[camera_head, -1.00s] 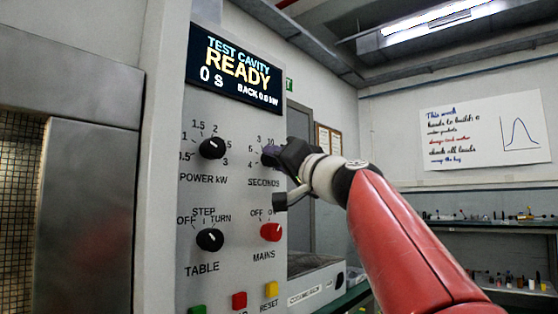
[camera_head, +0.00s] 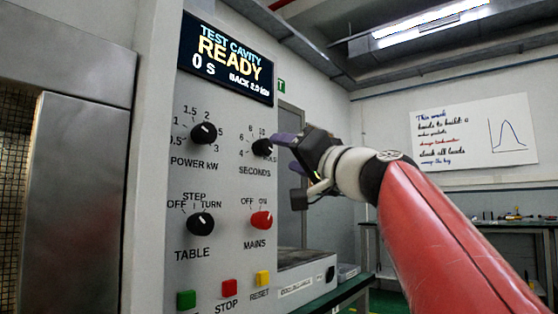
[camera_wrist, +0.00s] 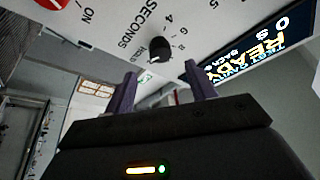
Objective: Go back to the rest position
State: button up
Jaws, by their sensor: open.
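My gripper (camera_head: 285,150) is in front of the right side of the control panel (camera_head: 225,185), close to the black SECONDS knob (camera_head: 262,147). In the wrist view my gripper's two purple fingers (camera_wrist: 162,95) stand apart with nothing between them. The SECONDS knob (camera_wrist: 159,47) shows beyond the fingertips, apart from them. Its pointer is turned toward the HOLD mark. The display (camera_head: 226,58) reads TEST CAVITY, READY, 0 s. My red arm reaches in from the lower right.
The panel also has a POWER kW knob (camera_head: 204,133), a TABLE knob (camera_head: 200,223), a red MAINS knob (camera_head: 261,220) and green, red and yellow buttons below. A metal door (camera_head: 75,190) is at the left. A whiteboard (camera_head: 473,130) hangs on the far wall.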

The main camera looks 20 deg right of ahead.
jog(key=shift+s+d+f, duration=0.15)
jog(key=shift+s, duration=0.15)
jog(key=s+a+f+g+h, duration=0.1)
jog(key=s+a+f+g, duration=0.15)
jog(key=f, duration=0.75)
jog(key=s+a+f+n+g+h, duration=0.1)
jog(key=s+f+g, duration=0.15)
jog(key=f, duration=0.75)
jog(key=s+a+f+g+h, duration=0.1)
jog(key=a+f+g+h, duration=0.15)
jog(key=f, duration=0.75)
jog(key=s+d+f+g+h, duration=0.1)
jog(key=s+f+g, duration=0.1)
jog(key=s+f, duration=0.3)
jog(key=s+d+f+n+g+h, duration=0.1)
jog(key=s+f, duration=0.4)
jog(key=f, duration=0.6)
jog(key=s+d+f+n+g+h+p, duration=0.1)
jog(key=s+f+g, duration=0.3)
jog(key=f, duration=0.4)
jog(key=shift+s+f, duration=0.3)
jog(key=shift+s, duration=0.3)
jog(key=shift+d+h, duration=0.1)
jog(key=shift+h, duration=0.15)
